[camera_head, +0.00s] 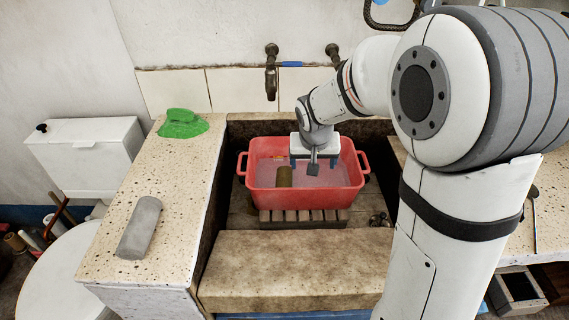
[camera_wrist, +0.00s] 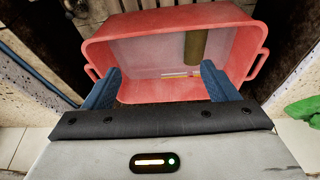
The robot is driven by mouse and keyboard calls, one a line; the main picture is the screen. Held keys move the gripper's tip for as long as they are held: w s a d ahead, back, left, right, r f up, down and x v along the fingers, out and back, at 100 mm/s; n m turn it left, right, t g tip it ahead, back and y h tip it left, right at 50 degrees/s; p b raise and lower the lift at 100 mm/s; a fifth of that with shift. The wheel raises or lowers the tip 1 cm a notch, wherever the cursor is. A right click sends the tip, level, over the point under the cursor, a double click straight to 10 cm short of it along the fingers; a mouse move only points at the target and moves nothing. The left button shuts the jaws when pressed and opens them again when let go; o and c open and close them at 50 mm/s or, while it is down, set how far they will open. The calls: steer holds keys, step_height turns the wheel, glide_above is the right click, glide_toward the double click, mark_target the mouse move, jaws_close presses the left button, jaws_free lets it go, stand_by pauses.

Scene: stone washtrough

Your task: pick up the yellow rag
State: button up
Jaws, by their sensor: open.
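I see no yellow rag in either view. A crumpled green cloth (camera_head: 182,124) lies on the back of the left speckled stone ledge; its edge shows at the right of the wrist view (camera_wrist: 303,112). My gripper (camera_head: 314,164) is open and empty, pointing down over the red tub (camera_head: 310,201). In the wrist view its two blue fingers (camera_wrist: 162,72) stand wide apart, with the red tub (camera_wrist: 160,22) beyond them. In the tub are an olive-brown cylinder (camera_head: 285,176) and a small thin yellowish object (camera_wrist: 180,75); what that is I cannot tell.
The tub stands on a slatted rack (camera_head: 303,217) in the stone trough, behind its front edge (camera_head: 290,265). A grey cylinder (camera_head: 139,228) lies on the left ledge (camera_head: 165,175). Taps (camera_head: 271,72) stick out from the back wall. The middle of the left ledge is clear.

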steer(key=b, duration=0.4)
glide_above(283, 183)
steer(key=s, duration=0.3)
step_height(283, 183, down, 16)
steer(key=shift+w+d+f, duration=0.1)
steer(key=shift+w+f, duration=0.05)
steer(key=shift+t, duration=0.3)
steer(key=x, duration=0.7)
steer(key=shift+w+a+f+b, duration=0.2)
steer(key=shift+w+a+b, duration=0.05)
steer(key=shift+w+b, duration=0.1)
steer(key=shift+s, duration=0.1)
steer(key=shift+c, duration=0.2)
steer(key=c, duration=1.1)
steer(key=shift+r, duration=0.15)
